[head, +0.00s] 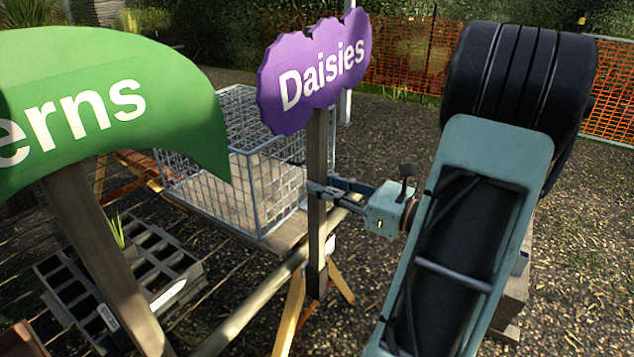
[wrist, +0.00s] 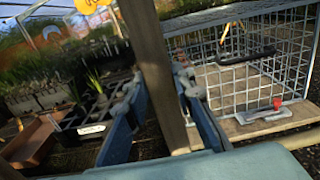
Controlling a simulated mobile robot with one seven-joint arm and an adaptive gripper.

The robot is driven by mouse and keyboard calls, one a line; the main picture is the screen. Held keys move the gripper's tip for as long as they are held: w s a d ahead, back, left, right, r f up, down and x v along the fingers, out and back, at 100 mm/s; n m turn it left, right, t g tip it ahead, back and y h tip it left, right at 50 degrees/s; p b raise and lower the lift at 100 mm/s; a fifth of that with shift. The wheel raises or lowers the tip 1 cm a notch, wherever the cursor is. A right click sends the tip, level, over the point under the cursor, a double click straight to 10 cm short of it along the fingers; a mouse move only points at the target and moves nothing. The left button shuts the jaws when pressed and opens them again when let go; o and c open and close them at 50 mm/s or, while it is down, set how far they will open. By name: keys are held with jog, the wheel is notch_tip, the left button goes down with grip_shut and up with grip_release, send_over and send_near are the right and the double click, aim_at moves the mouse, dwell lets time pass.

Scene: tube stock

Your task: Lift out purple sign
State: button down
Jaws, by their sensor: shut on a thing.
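The purple sign (head: 313,72) reads "Daisies" and stands near upright on a wooden post, at the middle top of the head view. My gripper (head: 318,190) is shut on the post below the sign board, coming in from the right. In the wrist view the post (wrist: 155,65) runs between the two blue fingers of my gripper (wrist: 160,95), leaning slightly. The purple board is out of the wrist view. In the head view the post's lower end is dark, near a pale horizontal pole; I cannot tell whether it touches anything.
A green sign (head: 100,100) on a wooden post fills the left foreground. A wire cage (head: 225,165) sits on a wooden board behind the purple sign's post. A dark cell tray (head: 150,270) lies lower left. An orange mesh fence (head: 405,55) runs behind. Gravel at right is mostly open.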

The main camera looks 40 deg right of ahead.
aim_at(325, 128)
jog(key=shift+r, duration=0.1)
notch_tip(325, 128, up, 12)
jog(key=p, duration=1.1)
jog(key=shift+r+p, duration=0.25)
jog(key=shift+p, duration=0.1)
